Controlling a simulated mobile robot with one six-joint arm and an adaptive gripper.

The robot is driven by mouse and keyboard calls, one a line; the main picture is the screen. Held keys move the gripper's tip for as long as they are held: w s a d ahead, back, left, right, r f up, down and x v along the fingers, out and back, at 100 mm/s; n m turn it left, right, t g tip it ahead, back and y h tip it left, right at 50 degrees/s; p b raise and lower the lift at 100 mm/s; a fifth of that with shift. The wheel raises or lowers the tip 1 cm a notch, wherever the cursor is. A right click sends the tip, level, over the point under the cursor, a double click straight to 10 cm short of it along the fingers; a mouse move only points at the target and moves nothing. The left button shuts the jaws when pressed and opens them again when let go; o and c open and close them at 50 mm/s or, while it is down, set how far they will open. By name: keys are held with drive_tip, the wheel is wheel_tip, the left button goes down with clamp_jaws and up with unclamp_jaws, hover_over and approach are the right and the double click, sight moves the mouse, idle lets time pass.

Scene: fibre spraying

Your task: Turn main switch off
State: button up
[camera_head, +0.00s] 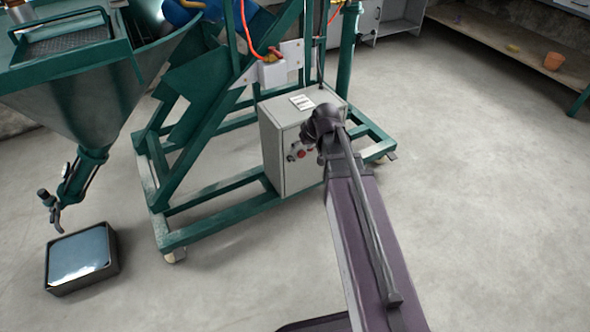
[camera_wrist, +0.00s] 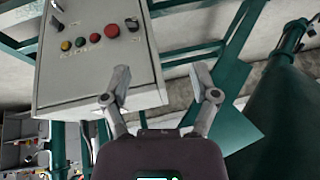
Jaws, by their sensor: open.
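The grey control box (camera_head: 275,175) stands on the green frame, partly hidden by my arm in the head view. In the wrist view the same box (camera_wrist: 92,75) fills the upper left, its panel facing the camera. A dark rotary switch (camera_wrist: 132,24), which looks like the main switch, sits near the panel's right edge. I cannot tell its setting. My gripper (camera_wrist: 160,74) is open and empty. Its left finger overlaps the panel's lower right corner in view; its right finger is right of the box. Contact is not visible. In the head view my gripper's fingers cannot be made out.
Beside the switch are a large red button (camera_wrist: 111,31) and small red (camera_wrist: 95,38), green (camera_wrist: 80,42) and yellow (camera_wrist: 65,46) ones. Green frame bars (camera_head: 215,233) surround the box. A hopper (camera_head: 85,90) and a tray (camera_head: 82,258) are left. Floor (camera_head: 480,180) is clear at right.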

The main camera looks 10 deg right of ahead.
sight(293, 161)
drive_tip(key=d+f+m+t+y+b, duration=0.1)
drive_tip(key=d+f+t+b, duration=0.2)
drive_tip(key=f+b, duration=0.4)
drive_tip(key=d+f+t+y+b, duration=0.2)
drive_tip(key=f+t+b, duration=0.3)
drive_tip(key=b, duration=1.1)
wheel_tip(293, 161, down, 3)
drive_tip(key=shift+w+d+r+m, duration=0.1)
drive_tip(key=shift+w+d+m, duration=0.3)
drive_tip(key=shift+w+d, duration=0.1)
drive_tip(key=shift+w, duration=0.1)
drive_tip(key=b+x, duration=0.5)
drive_tip(key=x, duration=0.8)
drive_tip(key=shift+w+a, duration=0.2)
clamp_jaws()
